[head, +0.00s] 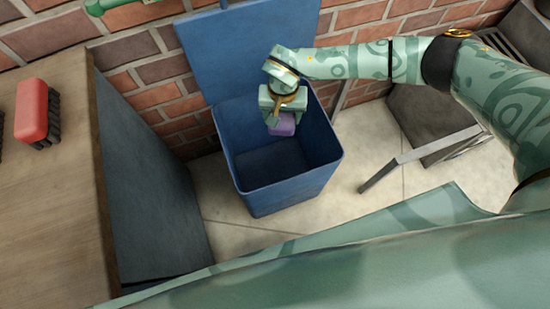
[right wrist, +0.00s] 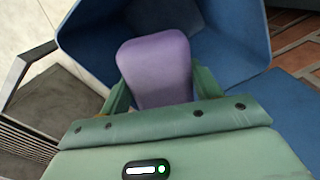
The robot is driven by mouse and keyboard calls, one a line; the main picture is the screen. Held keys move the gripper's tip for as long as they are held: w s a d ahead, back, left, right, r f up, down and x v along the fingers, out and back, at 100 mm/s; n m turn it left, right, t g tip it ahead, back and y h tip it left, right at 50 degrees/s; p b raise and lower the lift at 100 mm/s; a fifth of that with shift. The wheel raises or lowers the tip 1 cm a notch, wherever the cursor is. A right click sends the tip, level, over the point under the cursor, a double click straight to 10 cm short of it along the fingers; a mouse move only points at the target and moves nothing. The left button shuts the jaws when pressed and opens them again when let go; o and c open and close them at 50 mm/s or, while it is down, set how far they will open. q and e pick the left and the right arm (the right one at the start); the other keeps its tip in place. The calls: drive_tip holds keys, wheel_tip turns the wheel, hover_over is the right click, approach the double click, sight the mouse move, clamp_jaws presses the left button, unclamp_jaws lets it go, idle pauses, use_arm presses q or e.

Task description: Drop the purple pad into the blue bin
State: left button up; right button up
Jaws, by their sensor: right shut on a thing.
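The purple pad (head: 282,124) is held in my right gripper (head: 282,117), over the open mouth of the blue bin (head: 277,200). In the right wrist view the pad (right wrist: 155,68) sits between the two green fingers of the gripper (right wrist: 160,90), which are shut on it. The bin (right wrist: 230,60) opens beyond and below the pad there. The bin looks empty where its floor shows. Its blue lid (head: 245,45) stands open against the wall. My left gripper is not in view.
A wooden counter (head: 50,200) with a red-backed brush (head: 32,110) stands at the left. A brick wall (head: 140,70) is behind the bin. A grey appliance with an open, handled door (head: 420,160) is at the right. Pale floor tiles lie around the bin.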

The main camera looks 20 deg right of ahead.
wheel_tip(320, 180, down, 3)
drive_tip(key=shift+d+f+b, duration=0.1)
drive_tip(key=shift+f+b, duration=0.1)
drive_tip(key=shift+b, duration=0.55)
drive_tip(key=shift+f+b, duration=0.45)
drive_tip(key=shift+f, duration=0.1)
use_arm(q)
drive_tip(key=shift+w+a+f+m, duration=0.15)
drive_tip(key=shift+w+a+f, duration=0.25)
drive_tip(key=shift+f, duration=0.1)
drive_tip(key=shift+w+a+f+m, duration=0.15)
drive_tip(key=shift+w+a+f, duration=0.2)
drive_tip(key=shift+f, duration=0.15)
use_arm(e)
drive_tip(key=o, duration=1)
drive_tip(key=shift+o, duration=0.2)
wheel_tip(320, 180, up, 15)
drive_tip(key=p, duration=0.7)
drive_tip(key=shift+r, duration=0.1)
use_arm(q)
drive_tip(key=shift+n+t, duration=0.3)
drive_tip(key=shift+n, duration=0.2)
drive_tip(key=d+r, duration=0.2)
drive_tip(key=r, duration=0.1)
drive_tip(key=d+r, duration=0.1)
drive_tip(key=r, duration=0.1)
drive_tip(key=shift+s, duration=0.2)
use_arm(e)
drive_tip(key=shift+r, duration=0.6)
